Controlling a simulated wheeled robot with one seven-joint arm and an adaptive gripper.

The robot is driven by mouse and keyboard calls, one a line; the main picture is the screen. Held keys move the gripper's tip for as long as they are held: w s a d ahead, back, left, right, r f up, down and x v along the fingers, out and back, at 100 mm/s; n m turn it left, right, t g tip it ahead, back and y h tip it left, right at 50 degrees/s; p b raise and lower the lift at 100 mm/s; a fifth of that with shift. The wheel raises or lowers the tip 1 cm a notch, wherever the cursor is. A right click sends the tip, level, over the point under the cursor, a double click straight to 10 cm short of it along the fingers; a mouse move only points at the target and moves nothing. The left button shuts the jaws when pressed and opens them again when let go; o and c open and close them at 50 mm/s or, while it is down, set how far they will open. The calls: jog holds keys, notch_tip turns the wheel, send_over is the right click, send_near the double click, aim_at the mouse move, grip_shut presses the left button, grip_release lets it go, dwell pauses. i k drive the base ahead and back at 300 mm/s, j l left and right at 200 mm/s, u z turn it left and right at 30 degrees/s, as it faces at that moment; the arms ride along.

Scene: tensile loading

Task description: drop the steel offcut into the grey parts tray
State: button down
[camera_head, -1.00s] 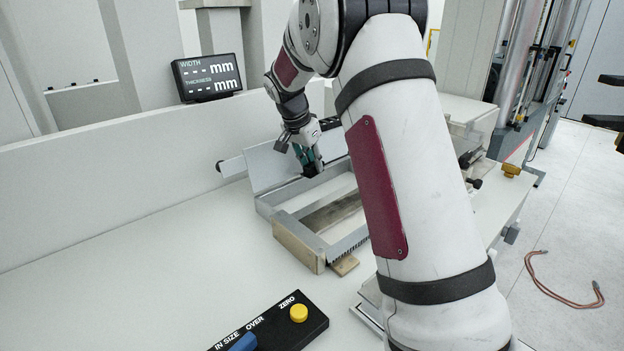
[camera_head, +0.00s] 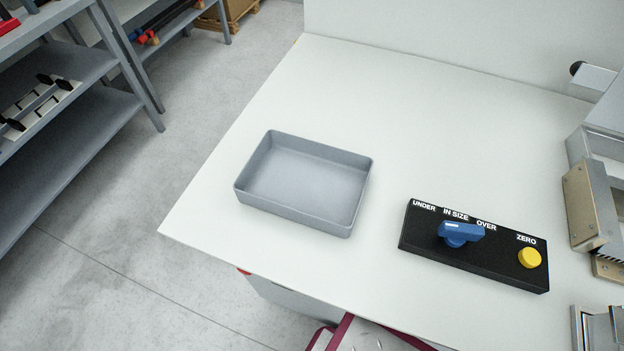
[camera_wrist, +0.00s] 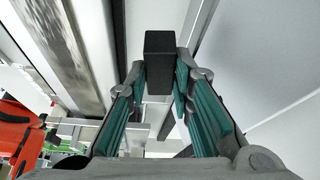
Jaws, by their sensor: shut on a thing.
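The grey parts tray (camera_head: 262,205) stands on the white bench left of centre in the head view, and it is empty. My gripper (camera_wrist: 160,72) shows only in the wrist view. Its teal-padded fingers are shut on a dark, square-ended block (camera_wrist: 160,58), which appears to be the steel offcut. The block sits between the fingertips. Its full length cannot be told. The tray cannot be made out in the wrist view, so the gripper's distance from it is unclear.
A black control box (camera_head: 420,245) with a blue selector and yellow button lies right of the tray. A metal fixture (camera_head: 590,205) stands at the right edge. The bench (camera_head: 400,120) behind the tray is clear. Its left edge drops to the floor, with grey shelves (camera_head: 75,130) beyond.

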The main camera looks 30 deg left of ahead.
aim_at(315, 191)
jog(key=k, duration=1.5)
